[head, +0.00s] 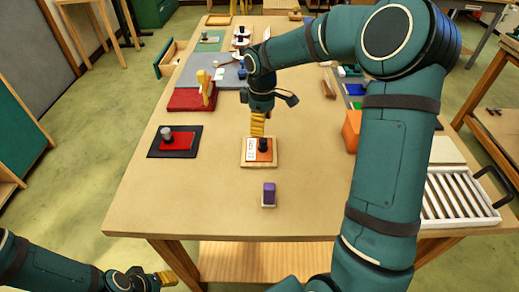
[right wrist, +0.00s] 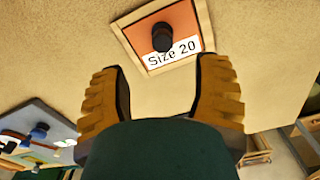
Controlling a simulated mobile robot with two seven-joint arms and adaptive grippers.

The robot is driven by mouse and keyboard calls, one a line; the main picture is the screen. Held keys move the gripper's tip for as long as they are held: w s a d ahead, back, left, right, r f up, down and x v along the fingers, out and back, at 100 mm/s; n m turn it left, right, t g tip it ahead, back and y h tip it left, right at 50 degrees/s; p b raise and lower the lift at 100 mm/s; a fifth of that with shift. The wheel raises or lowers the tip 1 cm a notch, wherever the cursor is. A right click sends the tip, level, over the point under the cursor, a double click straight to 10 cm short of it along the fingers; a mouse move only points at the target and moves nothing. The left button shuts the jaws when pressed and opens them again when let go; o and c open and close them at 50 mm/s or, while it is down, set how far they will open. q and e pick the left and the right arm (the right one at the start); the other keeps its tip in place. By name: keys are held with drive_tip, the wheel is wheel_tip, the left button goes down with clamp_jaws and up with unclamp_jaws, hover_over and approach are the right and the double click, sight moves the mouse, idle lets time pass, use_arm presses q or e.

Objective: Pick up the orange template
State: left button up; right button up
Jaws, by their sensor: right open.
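The orange template (head: 265,155) with a black knob lies in a shallow light wood tray (head: 259,165) beside a white label, near the middle of the table. In the right wrist view the orange template (right wrist: 180,22) shows its black upright knob, and the label reads "Size 20". My right gripper (head: 258,132) is open and empty, pointing down just behind and above the tray. In the right wrist view its two yellow fingers (right wrist: 163,68) are spread apart, with the knob beyond them. My left gripper (head: 168,279) is low at the left, off the table; its opening is unclear.
A purple block (head: 269,193) stands in front of the tray. A red plate with a grey knob (head: 179,141) lies on a dark mat at left. An orange block (head: 351,131) and a white slatted rack (head: 455,197) are at right. The table's front left (head: 180,200) is clear.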

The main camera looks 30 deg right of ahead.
sight(263, 140)
drive_tip(key=shift+f, duration=0.9)
drive_tip(key=shift+s+f+b, duration=0.2)
drive_tip(key=shift+f+b, duration=0.2)
drive_tip(key=shift+f, duration=0.95)
drive_tip(key=shift+s+f+b, duration=0.15)
drive_tip(key=shift+f+b, duration=0.25)
drive_tip(key=shift+f, duration=0.95)
clamp_jaws()
